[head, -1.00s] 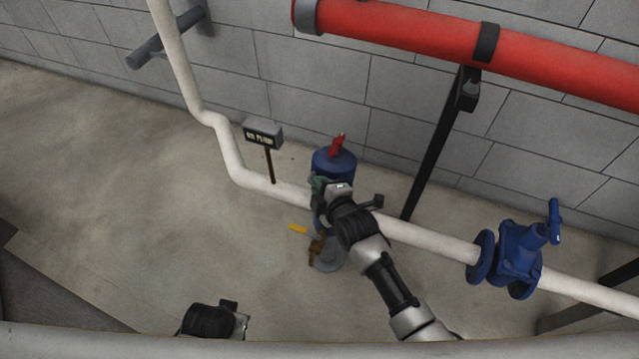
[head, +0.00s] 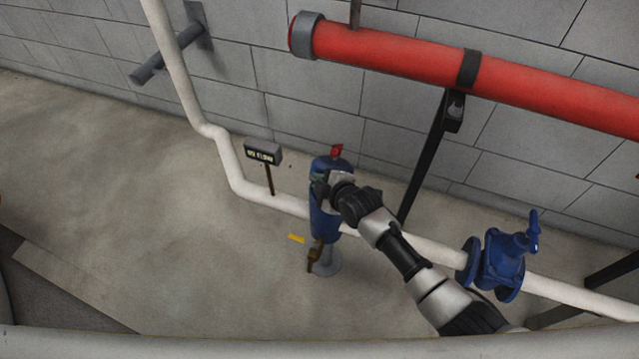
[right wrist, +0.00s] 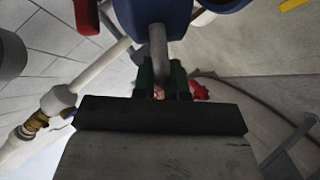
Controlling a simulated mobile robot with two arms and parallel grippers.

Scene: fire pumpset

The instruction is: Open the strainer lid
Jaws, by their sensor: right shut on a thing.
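The strainer (head: 324,222) is an upright blue cylinder in the white pipe line, with a red piece (head: 336,151) on its top. My right gripper (head: 318,184) is at the upper front of the strainer and covers part of it. In the right wrist view, its green fingers (right wrist: 160,80) are shut on a grey bar (right wrist: 158,45), the lid handle, which comes out of the blue body (right wrist: 150,12). The lid's edge is hard to make out, and I cannot tell whether it has moved. My left gripper is not in view.
A white pipe (head: 225,165) runs past the strainer to a blue valve (head: 497,262) at the right. A small sign (head: 263,152) stands to the left. A red pipe (head: 400,55) crosses above on a black support (head: 425,160). The floor at left is clear.

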